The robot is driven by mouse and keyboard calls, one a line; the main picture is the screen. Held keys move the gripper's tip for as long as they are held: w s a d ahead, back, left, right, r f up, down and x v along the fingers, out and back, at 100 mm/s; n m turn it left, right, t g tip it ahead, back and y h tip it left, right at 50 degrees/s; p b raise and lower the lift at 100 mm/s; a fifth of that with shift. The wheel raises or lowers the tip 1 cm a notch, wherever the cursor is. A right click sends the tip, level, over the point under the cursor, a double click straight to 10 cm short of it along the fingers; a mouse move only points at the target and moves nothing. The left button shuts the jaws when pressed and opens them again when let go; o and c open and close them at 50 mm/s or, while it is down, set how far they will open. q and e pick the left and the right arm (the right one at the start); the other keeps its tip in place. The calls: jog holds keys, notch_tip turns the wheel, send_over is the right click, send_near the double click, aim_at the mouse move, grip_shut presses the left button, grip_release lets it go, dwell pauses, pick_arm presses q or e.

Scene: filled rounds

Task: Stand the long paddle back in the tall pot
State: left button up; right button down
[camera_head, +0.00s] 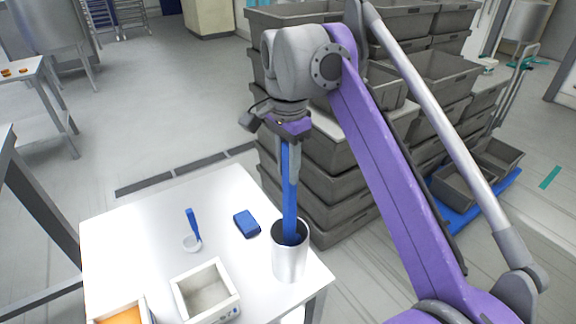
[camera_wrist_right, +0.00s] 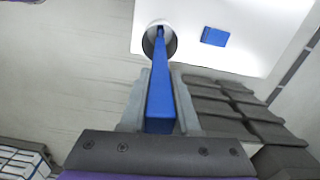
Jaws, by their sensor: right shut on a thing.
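The long blue paddle (camera_head: 290,195) stands nearly upright with its lower end inside the tall metal pot (camera_head: 290,262), at the right corner of the white table. My right gripper (camera_head: 287,140) is shut on the paddle's upper part, above the pot. In the right wrist view the paddle (camera_wrist_right: 160,90) runs from between the fingers (camera_wrist_right: 160,110) into the mouth of the pot (camera_wrist_right: 150,45). Its lowest end is hidden inside the pot, so I cannot tell whether it touches the bottom. My left gripper does not show.
On the white table (camera_head: 140,235) are a blue block (camera_head: 246,223), a blue-handled scoop (camera_head: 193,228), an open pale box (camera_head: 207,292) and a box with orange contents (camera_head: 122,315). Stacked grey crates (camera_head: 330,185) stand close behind the pot.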

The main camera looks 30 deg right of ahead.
jog(key=shift+f+b, duration=0.6)
jog(key=shift+f, duration=0.5)
dwell(0.3)
jog(key=c, duration=0.6)
grip_release()
jog(key=shift+o, duration=0.2)
notch_tip(320, 180, up, 11)
jog(key=p, duration=0.3)
jog(key=shift+f+p, duration=0.1)
jog(key=shift+p, duration=0.25)
